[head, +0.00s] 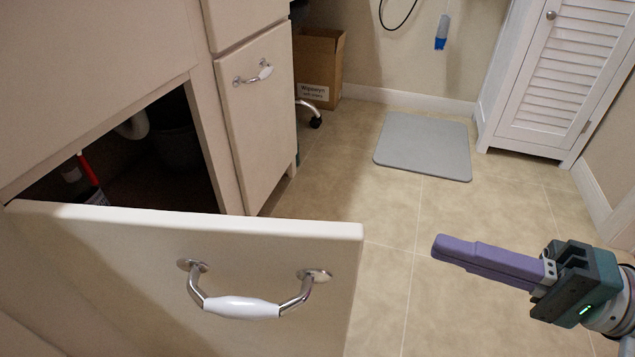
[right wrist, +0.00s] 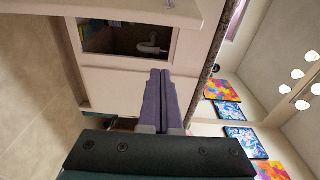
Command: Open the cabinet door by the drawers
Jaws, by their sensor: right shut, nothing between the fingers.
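The cabinet door (head: 120,245) stands swung out from its frame in the head view, cream-coloured, with a chrome and white handle (head: 240,307) on its face. Behind it the dark cabinet opening (head: 150,165) shows, next to the drawers (head: 258,110). My right gripper (head: 438,248) has purple fingers closed together, with nothing between them. It is to the right of the door's free edge, apart from the door and handle. In the right wrist view its fingers (right wrist: 160,78) point toward the cabinet front, and the opening (right wrist: 115,40) shows beyond them. My left gripper is out of view.
Inside the cabinet are a white pipe (head: 134,125) and a red-handled item (head: 90,172). A grey mat (head: 425,147) lies on the tiled floor. A cardboard box (head: 318,65) and a white louvred cabinet (head: 560,75) stand farther back. The floor right of the door is clear.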

